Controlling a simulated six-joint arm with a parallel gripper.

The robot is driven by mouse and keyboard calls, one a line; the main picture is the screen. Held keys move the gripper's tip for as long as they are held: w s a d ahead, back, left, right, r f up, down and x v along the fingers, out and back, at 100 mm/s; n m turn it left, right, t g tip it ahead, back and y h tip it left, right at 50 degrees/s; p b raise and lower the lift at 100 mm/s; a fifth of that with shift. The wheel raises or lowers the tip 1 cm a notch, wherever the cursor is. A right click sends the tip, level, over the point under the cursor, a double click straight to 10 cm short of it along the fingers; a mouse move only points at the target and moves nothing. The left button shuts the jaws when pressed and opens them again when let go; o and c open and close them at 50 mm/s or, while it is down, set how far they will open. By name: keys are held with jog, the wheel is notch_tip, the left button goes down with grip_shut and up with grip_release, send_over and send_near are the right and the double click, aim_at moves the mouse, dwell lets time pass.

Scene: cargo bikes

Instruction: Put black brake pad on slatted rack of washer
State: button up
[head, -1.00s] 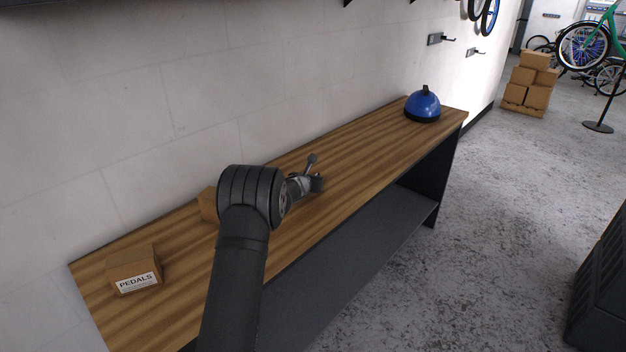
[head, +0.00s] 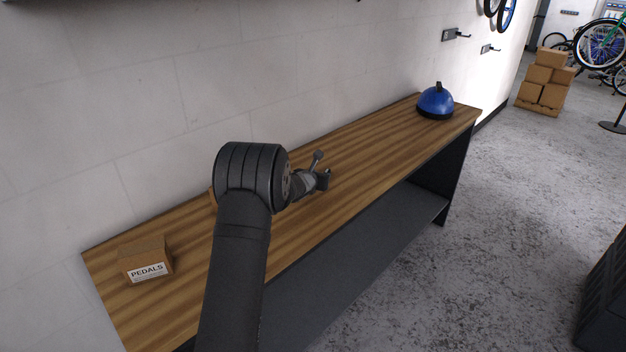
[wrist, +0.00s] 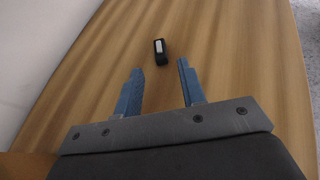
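A small black block with a pale top (wrist: 159,46), which looks like the brake pad, lies on the wooden bench in the wrist view, just beyond the fingertips and between their lines. My gripper (wrist: 158,80) is open, its two blue fingers apart with nothing between them. In the head view my gripper (head: 322,170) is over the bench, and the block cannot be made out there. No washer or slatted rack can be identified in these frames.
The long wooden bench (head: 385,140) runs along the wall. A cardboard box marked PEDALS (head: 146,260) sits at its near left end, and a blue dome-shaped object (head: 435,101) at its far end. Stacked cartons (head: 545,82) stand on the floor beyond.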

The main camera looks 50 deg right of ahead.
jog(key=shift+o, duration=0.5)
jog(key=v, duration=0.7)
jog(key=shift+a, duration=0.1)
jog(key=v, duration=0.4)
jog(key=shift+f, duration=0.15)
send_near(326, 172)
jog(key=x, duration=0.3)
jog(key=shift+a+f, duration=0.15)
jog(key=shift+f, duration=0.2)
jog(key=shift+r+x, duration=0.15)
jog(key=shift+x, duration=1.35)
jog(key=shift+r+x, duration=0.15)
jog(key=shift+x, duration=1.3)
jog(key=shift+c, duration=0.2)
grip_shut()
